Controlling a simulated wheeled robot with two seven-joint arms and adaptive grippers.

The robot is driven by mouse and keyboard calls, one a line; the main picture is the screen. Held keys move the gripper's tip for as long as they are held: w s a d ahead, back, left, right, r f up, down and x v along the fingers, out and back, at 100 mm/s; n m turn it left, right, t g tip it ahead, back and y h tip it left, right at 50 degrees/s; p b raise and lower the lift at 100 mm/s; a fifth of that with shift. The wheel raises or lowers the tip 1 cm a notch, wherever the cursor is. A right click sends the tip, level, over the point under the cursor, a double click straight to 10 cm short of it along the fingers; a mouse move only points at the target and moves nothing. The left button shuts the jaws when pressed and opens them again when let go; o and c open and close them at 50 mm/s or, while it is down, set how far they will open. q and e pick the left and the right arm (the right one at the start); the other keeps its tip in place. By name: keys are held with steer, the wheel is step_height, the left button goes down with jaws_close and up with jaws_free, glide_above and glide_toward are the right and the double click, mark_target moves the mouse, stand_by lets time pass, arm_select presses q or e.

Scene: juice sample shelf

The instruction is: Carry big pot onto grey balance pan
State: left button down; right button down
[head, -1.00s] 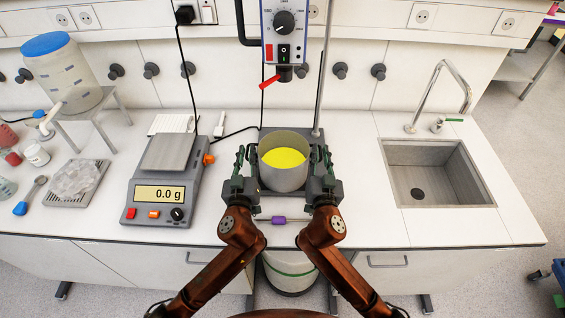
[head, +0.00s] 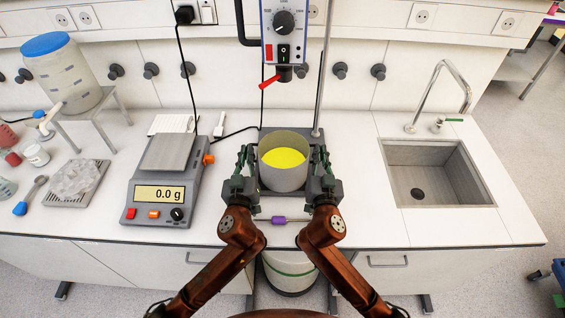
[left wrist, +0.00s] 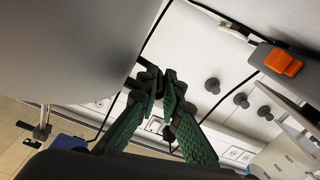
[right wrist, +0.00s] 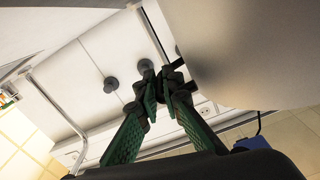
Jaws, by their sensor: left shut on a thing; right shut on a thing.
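The big pot (head: 284,178) is a grey cylinder with yellow contents. It stands upright under the stirrer, in the middle of the bench. Its grey wall fills the upper left of the left wrist view (left wrist: 70,45) and the upper right of the right wrist view (right wrist: 245,45). My left gripper (head: 246,160) is shut at the pot's left side, on a dark handle bar. My right gripper (head: 321,160) is shut at its right side in the same way. The grey balance pan (head: 167,153) is empty, left of the pot; the balance display reads 0.0 g.
The stirrer (head: 284,30) hangs above and behind the pot, with a rod (head: 321,80) at its right. A purple-and-grey bar (head: 281,220) lies in front of the pot. A sink (head: 438,173) is at right.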

stand_by(0.3)
